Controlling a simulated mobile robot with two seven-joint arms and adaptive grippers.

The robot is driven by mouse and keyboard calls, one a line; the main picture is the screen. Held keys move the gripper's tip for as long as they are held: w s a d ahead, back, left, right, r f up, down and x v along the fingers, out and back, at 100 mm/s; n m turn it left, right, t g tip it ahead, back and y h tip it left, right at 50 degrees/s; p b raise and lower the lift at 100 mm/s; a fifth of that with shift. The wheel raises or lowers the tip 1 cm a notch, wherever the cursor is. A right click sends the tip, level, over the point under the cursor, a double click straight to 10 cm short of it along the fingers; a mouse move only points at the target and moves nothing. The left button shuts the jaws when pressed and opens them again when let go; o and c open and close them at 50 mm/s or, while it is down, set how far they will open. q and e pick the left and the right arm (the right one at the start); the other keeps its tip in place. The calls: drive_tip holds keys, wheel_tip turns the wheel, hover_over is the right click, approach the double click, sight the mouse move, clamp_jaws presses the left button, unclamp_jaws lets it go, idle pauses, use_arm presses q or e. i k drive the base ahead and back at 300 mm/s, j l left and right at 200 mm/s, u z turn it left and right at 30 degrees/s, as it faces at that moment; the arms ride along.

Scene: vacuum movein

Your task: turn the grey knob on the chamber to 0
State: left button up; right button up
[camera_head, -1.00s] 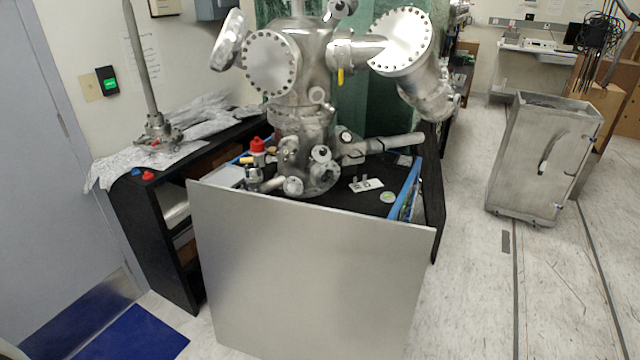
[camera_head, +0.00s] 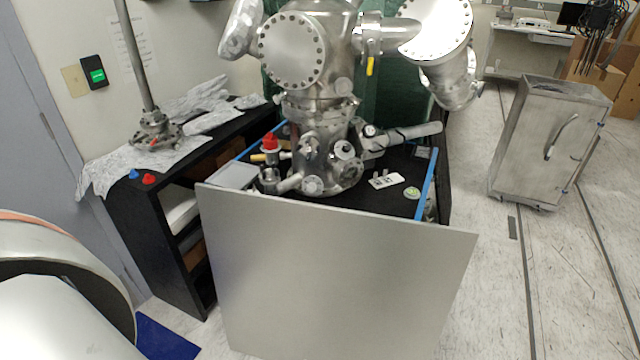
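The steel vacuum chamber (camera_head: 322,112) stands on a black bench top behind a large grey front panel. Low on the chamber is a round grey knob-like part with a dark centre (camera_head: 345,150). A second round grey part (camera_head: 313,186) sits lower and to its left. I cannot tell for certain which is the grey knob, and no dial marks are readable. A red knob (camera_head: 270,143) sits on a valve at the chamber's left. Neither gripper is in view. A white, rounded part of my own body fills the lower left corner.
The grey front panel (camera_head: 335,280) stands between me and the chamber. A black shelf (camera_head: 170,240) with foil, a red cap (camera_head: 149,178) and a blue cap (camera_head: 134,174) stands left. A metal cabinet (camera_head: 550,140) stands right. Floor right of the panel is clear.

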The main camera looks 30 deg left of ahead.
sight(311, 187)
drive_tip(key=j+z, duration=0.3)
drive_tip(key=j, duration=0.65)
drive_tip(key=k+j+z, duration=0.1)
drive_tip(key=j, duration=0.85)
